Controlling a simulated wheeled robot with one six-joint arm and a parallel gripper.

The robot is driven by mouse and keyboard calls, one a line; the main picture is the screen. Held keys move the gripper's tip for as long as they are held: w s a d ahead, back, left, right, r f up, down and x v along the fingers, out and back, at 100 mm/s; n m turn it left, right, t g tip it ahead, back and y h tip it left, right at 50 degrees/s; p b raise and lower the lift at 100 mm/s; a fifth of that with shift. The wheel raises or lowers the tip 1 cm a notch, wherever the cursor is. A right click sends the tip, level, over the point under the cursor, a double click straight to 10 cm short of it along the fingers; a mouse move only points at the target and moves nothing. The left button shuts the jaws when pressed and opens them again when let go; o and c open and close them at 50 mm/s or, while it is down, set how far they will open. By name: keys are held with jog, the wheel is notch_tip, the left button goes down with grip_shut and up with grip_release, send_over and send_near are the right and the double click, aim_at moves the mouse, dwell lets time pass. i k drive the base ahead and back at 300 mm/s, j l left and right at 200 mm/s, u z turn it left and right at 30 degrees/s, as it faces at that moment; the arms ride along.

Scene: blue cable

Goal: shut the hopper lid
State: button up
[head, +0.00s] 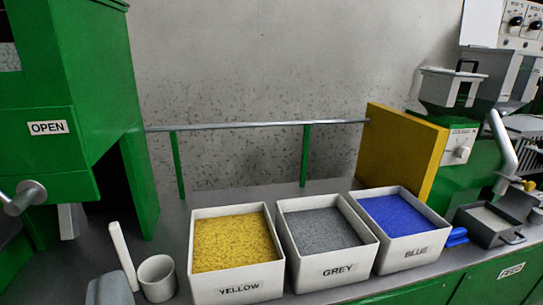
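A pale grey hopper (447,90) with a flared rim stands on the green machine (470,140) at the right. A dark-edged upright piece (467,68) shows at its rim; I cannot tell if this is the lid or a handle, or whether the hopper is open. A larger grey hopper-like box (502,72) stands just behind it to the right.
White bins of yellow (235,285), grey (335,269) and blue (409,251) granules line the bench front. A yellow panel (405,150) stands left of the right machine. A green machine labelled OPEN (48,128) and a white cup (157,280) are at left.

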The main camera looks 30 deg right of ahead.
aim_at(480, 21)
jog(key=z, duration=2.1)
